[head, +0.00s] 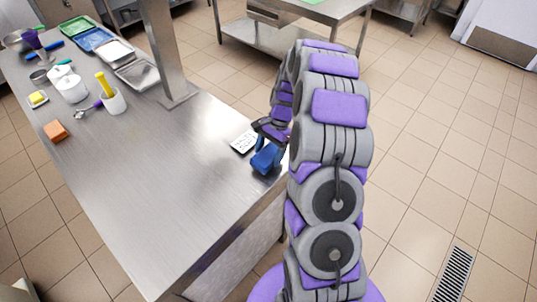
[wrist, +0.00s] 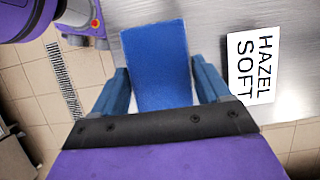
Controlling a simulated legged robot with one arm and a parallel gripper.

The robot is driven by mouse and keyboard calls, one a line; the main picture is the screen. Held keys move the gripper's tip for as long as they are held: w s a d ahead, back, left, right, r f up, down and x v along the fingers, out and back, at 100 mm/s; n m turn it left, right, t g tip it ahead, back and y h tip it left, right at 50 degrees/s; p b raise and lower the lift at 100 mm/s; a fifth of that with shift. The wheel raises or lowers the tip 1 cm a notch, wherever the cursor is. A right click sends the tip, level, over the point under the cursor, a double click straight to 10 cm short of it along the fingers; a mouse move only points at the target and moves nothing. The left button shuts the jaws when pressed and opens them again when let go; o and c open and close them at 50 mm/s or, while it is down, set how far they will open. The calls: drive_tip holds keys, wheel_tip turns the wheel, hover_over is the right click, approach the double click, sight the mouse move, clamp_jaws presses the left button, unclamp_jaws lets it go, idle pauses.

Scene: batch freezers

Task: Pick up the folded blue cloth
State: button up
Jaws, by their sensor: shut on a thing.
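The folded blue cloth (wrist: 157,62) is a flat blue rectangle between the two blue fingers of my gripper (wrist: 160,80) in the wrist view. My gripper is shut on it. In the head view, the cloth (head: 266,160) shows as a dark blue shape at the right edge of the steel counter, with my gripper (head: 264,142) right at it. The blue fingers and the cloth are hard to tell apart there. I cannot tell whether the cloth touches the counter or is just above it.
A white card reading "HAZEL SOFT" (wrist: 254,66) lies on the steel counter (head: 170,185) beside the cloth. An orange sponge (head: 56,131), white cup (head: 113,101) and several trays stand farther left and back. A metal post (head: 160,45) rises from the counter. Tiled floor is open at right.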

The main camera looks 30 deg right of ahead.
drive_tip(key=s+d+r+p, duration=0.1)
drive_tip(key=s+r+p, duration=0.1)
drive_tip(key=s, duration=1.4)
drive_tip(key=shift+r+p, duration=0.25)
drive_tip(key=shift+p, duration=0.05)
